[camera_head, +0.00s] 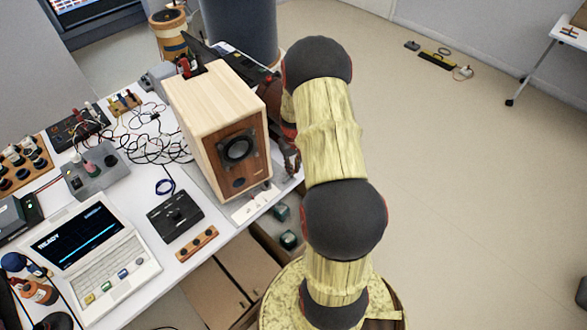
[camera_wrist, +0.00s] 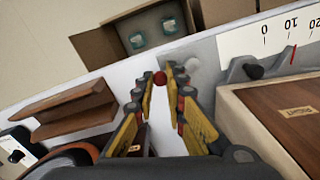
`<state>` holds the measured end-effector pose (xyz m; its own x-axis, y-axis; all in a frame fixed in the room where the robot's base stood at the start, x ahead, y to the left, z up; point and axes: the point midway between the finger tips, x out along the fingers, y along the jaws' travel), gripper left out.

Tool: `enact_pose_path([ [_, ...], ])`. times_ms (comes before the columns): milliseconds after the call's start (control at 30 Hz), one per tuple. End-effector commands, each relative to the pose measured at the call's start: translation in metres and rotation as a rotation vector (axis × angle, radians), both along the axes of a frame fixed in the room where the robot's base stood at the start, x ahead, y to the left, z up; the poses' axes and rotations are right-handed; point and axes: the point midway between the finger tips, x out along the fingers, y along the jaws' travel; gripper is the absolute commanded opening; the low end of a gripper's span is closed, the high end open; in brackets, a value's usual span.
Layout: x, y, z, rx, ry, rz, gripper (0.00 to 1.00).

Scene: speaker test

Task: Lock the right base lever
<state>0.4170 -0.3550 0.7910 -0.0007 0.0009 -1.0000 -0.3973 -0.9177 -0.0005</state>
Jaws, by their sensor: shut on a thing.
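The wooden speaker (camera_head: 213,135) stands upright on a grey base at the table's right edge. My gripper (camera_head: 290,158) is low at the speaker's right side, partly hidden by my arm. The knob's stem is hidden, so I cannot tell the lever's angle.
A white scale plate (camera_head: 251,205) lies at the base's front. An open carton (camera_wrist: 95,47) with teal items is below the table edge. A laptop (camera_head: 88,250), a black box (camera_head: 175,215) and cables crowd the table left of the speaker. The floor at right is mostly clear.

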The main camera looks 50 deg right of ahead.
Motion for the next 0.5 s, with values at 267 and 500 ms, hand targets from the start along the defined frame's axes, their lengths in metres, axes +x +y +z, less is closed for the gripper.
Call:
enact_pose_path([
  [267,0.0017,-0.0005,0.0010,-0.003,-0.003,0.000,0.21],
  [500,0.0009,-0.0003,0.0005,-0.001,-0.002,-0.001,0.21],
])
